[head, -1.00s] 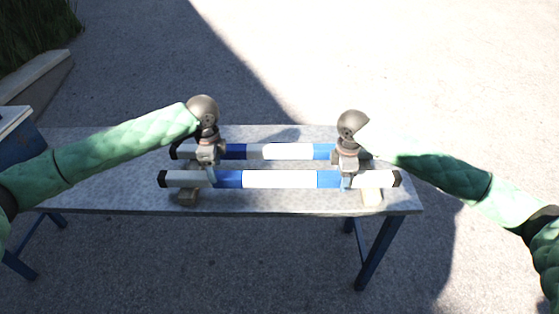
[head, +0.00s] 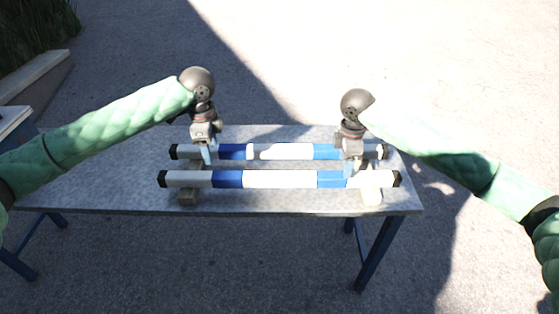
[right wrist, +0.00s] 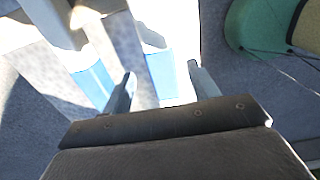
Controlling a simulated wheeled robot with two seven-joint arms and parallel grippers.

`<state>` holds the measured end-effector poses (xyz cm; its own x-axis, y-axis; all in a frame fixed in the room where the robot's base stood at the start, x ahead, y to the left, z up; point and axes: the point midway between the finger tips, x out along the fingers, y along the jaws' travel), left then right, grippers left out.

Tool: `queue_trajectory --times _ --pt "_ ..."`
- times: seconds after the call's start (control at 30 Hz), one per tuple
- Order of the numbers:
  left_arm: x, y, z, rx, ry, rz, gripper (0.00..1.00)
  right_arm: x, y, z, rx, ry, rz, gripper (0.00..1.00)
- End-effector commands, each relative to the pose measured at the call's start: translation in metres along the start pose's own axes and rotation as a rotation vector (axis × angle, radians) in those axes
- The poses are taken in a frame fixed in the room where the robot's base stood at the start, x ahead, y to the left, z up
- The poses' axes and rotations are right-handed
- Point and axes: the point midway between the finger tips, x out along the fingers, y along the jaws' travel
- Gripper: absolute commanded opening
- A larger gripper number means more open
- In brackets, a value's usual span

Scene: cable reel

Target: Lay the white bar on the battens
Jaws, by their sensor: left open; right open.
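Two white bars with blue bands and black ends lie side by side along the table. My right gripper (head: 349,171) is open above the right blue bands. In the right wrist view its fingers (right wrist: 161,78) are apart, with a blue band (right wrist: 163,75) showing between them.
The grey table (head: 110,185) has bare room at its left side and a blue leg frame (head: 378,250). Open pavement lies behind.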

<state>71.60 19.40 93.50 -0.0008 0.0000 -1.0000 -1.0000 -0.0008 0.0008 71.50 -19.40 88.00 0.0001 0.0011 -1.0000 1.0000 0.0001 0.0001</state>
Motion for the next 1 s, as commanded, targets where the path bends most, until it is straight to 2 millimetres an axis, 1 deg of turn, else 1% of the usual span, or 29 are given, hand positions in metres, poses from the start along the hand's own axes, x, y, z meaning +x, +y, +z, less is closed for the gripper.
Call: queue_trajectory --times 0.03,0.1,0.2,0.4,0.57,1.0 --pt "0.000 0.000 0.000 0.000 0.000 0.000 0.60 -0.010 0.001 0.000 0.000 0.000 0.002 0.60" --pt "0.000 0.000 0.000 0.000 0.000 0.000 0.60 -0.023 0.001 0.000 0.000 0.001 0.002 0.60" --pt "0.000 0.000 0.000 0.000 0.000 0.000 0.60 -0.037 0.001 0.000 0.001 0.000 0.001 0.60" --pt "0.000 0.000 0.000 0.000 0.000 0.000 0.60 -0.054 0.000 0.000 0.000 0.001 0.000 0.60" --pt "0.000 0.000 0.000 0.000 0.000 0.000 0.60 -0.058 0.000 0.000 0.000 0.000 0.000 0.60" --pt "0.000 0.000 0.000 -0.006 0.000 0.000 0.60 -0.057 0.000 0.000 0.007 0.000 -0.001 0.60"
